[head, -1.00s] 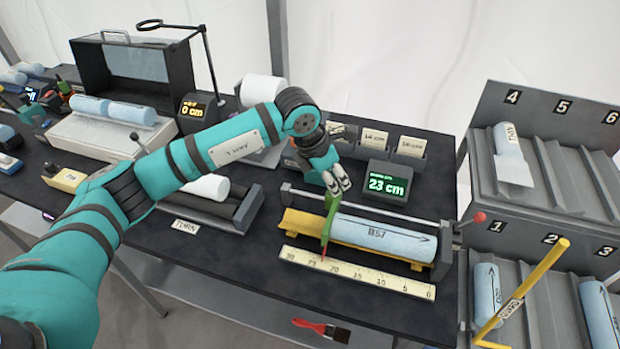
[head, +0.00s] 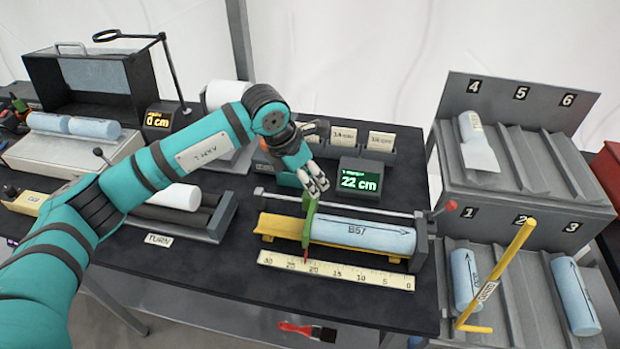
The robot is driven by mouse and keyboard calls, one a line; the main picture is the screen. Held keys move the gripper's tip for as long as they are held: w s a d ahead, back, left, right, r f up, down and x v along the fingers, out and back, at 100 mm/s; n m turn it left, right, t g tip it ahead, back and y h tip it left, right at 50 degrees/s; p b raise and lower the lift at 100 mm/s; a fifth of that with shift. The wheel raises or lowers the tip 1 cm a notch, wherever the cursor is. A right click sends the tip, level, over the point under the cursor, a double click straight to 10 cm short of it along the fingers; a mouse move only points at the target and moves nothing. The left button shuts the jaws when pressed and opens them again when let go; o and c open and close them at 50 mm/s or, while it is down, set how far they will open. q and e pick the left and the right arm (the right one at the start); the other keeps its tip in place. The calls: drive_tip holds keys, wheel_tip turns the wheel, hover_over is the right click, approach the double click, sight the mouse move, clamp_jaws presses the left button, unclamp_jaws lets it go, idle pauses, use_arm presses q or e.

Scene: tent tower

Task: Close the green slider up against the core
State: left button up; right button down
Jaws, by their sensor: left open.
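The green slider (head: 309,226) stands upright across the yellow measuring cradle (head: 274,226), with its red pointer tip over the ruler (head: 340,276) near the 20 mark. The blue core (head: 362,237), marked B57, lies in the cradle to the right of the slider. The slider is at the core's left end; I cannot tell whether they touch. My left gripper (head: 317,188) is at the top of the slider, with its fingers open around or beside it. The display (head: 360,182) behind reads 22 cm. My right gripper is not in view.
A grey end block with a red-knobbed lever (head: 450,206) closes the cradle's right end. Numbered racks (head: 530,190) with cores stand at the right. A roller stand (head: 190,215) is at the left. A red brush (head: 308,331) lies below the front edge.

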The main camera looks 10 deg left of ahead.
use_arm(q)
drive_tip(key=v, duration=1)
drive_tip(key=shift+s+r, duration=0.15)
drive_tip(key=shift+r, duration=0.2)
drive_tip(key=shift+a, duration=0.15)
